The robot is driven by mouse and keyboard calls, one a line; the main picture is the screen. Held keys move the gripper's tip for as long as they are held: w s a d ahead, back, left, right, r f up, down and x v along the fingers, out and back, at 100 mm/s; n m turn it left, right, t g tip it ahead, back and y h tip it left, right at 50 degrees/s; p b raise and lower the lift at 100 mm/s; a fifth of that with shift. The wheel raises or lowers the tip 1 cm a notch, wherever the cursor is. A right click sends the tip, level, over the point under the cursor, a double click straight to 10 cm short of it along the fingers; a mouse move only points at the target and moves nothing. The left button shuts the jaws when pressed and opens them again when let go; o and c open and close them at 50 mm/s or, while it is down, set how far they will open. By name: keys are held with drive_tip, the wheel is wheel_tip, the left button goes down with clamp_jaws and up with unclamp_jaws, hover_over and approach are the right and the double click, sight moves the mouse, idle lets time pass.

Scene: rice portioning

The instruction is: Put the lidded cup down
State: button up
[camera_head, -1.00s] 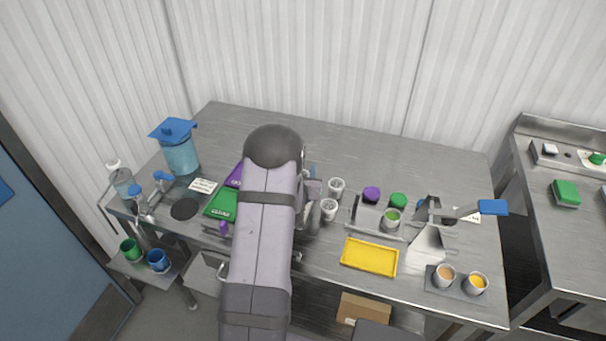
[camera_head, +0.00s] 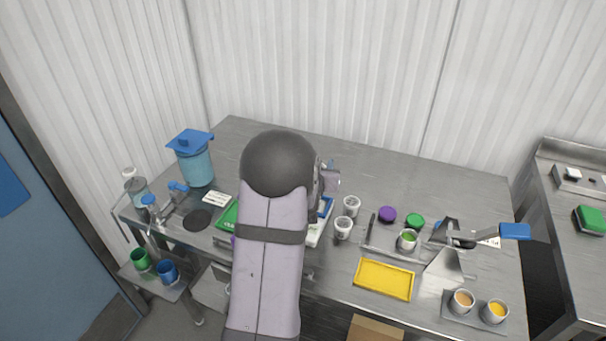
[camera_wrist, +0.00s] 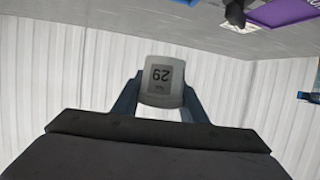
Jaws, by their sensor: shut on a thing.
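My gripper (camera_wrist: 160,92) is shut on the lidded cup (camera_wrist: 162,78), with a blue-grey finger on each side of it. The cup is pale grey and bears a dark label that reads 29 upside down in the wrist view. Pale wall panels fill the view behind it, and no surface shows touching it. In the head view my arm hides most of the gripper, so the cup's height above the table cannot be told there.
Two white cups (camera_head: 351,206) (camera_head: 343,228) stand right of my arm, beside a partly hidden blue-edged white item (camera_head: 320,226). A yellow tray (camera_head: 384,280), purple lid (camera_head: 387,214) and green lid (camera_head: 415,220) lie farther right. The table's back middle (camera_head: 400,175) is clear.

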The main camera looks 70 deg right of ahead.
drive_tip(key=w+d+r+m+g+b, duration=0.2)
drive_tip(key=w+d+m+g+b, duration=0.35)
drive_tip(key=w, duration=0.55)
drive_tip(key=w+a+f+n+b, duration=0.1)
drive_tip(key=w+a+f+b, duration=0.35)
drive_tip(key=w, duration=0.35)
drive_tip(key=shift+w+d+f, duration=0.1)
drive_tip(key=shift+d+f, duration=0.05)
drive_tip(key=shift+f, duration=2.25)
drive_tip(key=shift+w+d+f, duration=0.1)
drive_tip(key=shift+f, duration=2.3)
drive_tip(key=shift+f, duration=0.1)
drive_tip(key=o, duration=1.2)
drive_tip(key=shift+f, duration=0.1)
drive_tip(key=shift+c, duration=0.2)
drive_tip(key=shift+r, duration=0.2)
drive_tip(key=b+v, duration=0.1)
drive_tip(key=v, duration=1.1)
drive_tip(key=shift+s, duration=0.1)
